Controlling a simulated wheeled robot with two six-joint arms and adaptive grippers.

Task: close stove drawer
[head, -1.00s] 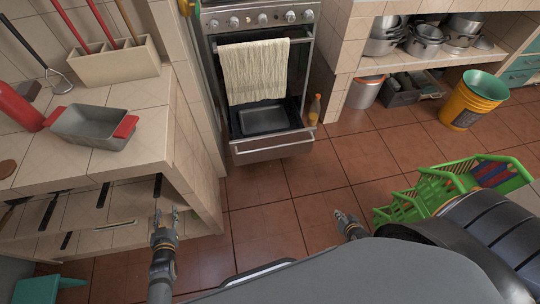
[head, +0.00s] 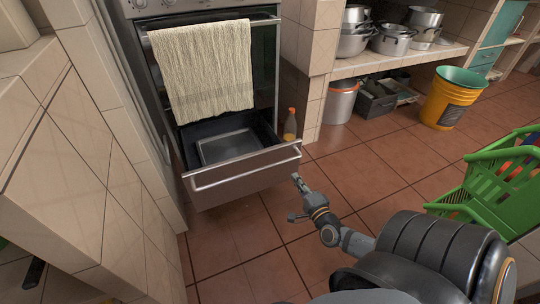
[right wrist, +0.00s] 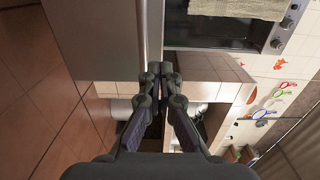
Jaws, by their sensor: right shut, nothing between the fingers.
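The stove drawer (head: 245,180) is pulled out below the oven, with a metal bar handle along its front. A rectangular tray (head: 226,146) lies inside it. My right gripper (head: 296,179) is just in front of the drawer's right front corner, low over the floor, and looks apart from it. In the right wrist view my right gripper (right wrist: 161,70) has its fingers together with nothing between them. A broad flat panel, seemingly the drawer front (right wrist: 100,40), lies just beyond the fingertips at the left. My left gripper is out of view.
A towel (head: 203,68) hangs on the oven door (head: 265,75). A bottle (head: 290,125) stands right of the drawer. A tiled counter (head: 75,160) borders the left. A green crate (head: 490,185) sits at the right. The tiled floor before the drawer is clear.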

